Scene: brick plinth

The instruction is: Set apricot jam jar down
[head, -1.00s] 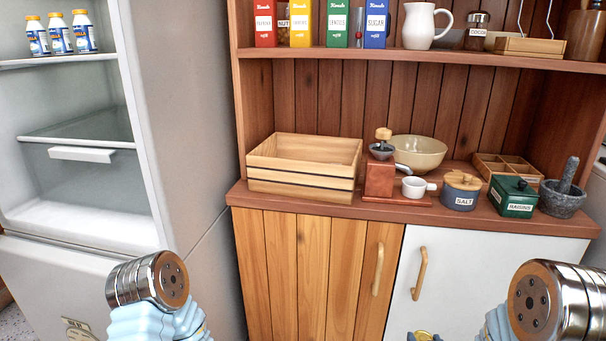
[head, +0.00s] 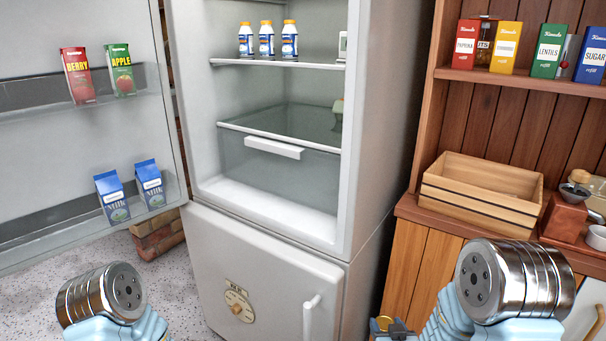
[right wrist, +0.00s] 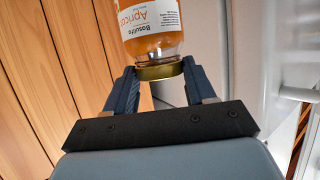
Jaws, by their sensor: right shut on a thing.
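The apricot jam jar (right wrist: 150,28) shows in the right wrist view, with orange contents, a white label and a gold lid. My right gripper (right wrist: 163,78) is shut on it at the lid end, one dark finger on each side. The rest of the jar is cut off there. My left arm shows at the lower left, but its gripper is out of view.
The fridge (head: 270,263) stands open, with several bottles (head: 267,40) on its upper shelf and clear floor space inside. Its door (head: 60,150) swings left and holds cartons. A wooden crate (head: 480,192) and grinder (head: 563,217) stand on the counter at right.

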